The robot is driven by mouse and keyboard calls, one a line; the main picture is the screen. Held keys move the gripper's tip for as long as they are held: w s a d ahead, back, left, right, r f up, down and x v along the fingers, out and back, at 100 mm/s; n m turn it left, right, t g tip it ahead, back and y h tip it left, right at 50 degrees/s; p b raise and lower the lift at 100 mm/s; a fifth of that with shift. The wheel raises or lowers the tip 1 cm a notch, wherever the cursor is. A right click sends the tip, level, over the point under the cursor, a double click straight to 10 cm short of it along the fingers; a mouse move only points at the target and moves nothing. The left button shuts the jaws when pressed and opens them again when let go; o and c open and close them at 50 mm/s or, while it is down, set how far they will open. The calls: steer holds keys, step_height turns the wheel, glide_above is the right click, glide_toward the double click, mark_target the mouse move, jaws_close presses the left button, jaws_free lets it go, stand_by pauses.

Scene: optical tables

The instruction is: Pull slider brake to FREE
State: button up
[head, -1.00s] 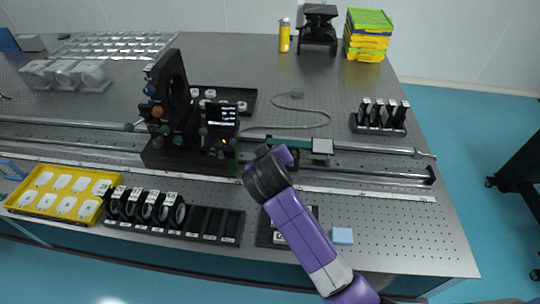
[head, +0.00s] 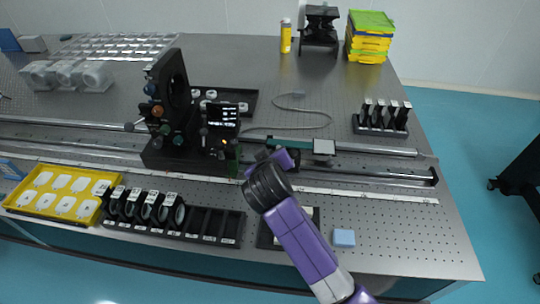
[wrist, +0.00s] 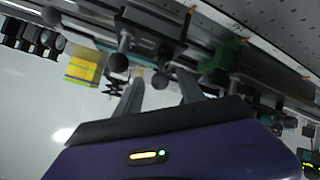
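The black slider carriage (head: 185,158) sits on the long rail, carrying a tall black ring mount and a small lit display (head: 222,115). A green part (head: 232,160) is at its right end; it also shows in the wrist view (wrist: 226,52). Dark round knobs (wrist: 118,62) show in the wrist view; I cannot tell which part is the brake or read its label. My gripper (wrist: 160,92) has its two fingers apart, pointing toward the carriage, with a small dark knob seen between them. In the head view my wrist hides the fingertips, just right of the carriage.
The rail (head: 380,175) runs left to right across the table. A black lens rack (head: 215,226) and a yellow tray (head: 85,208) lie along the front edge. A blue block (head: 344,237) lies front right. A grey cable (head: 325,118) loops behind the rail.

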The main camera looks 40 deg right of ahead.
steer(key=v, duration=0.7)
steer(key=shift+s+a+r, duration=0.2)
steer(key=shift+s+r, duration=0.05)
stand_by(0.4)
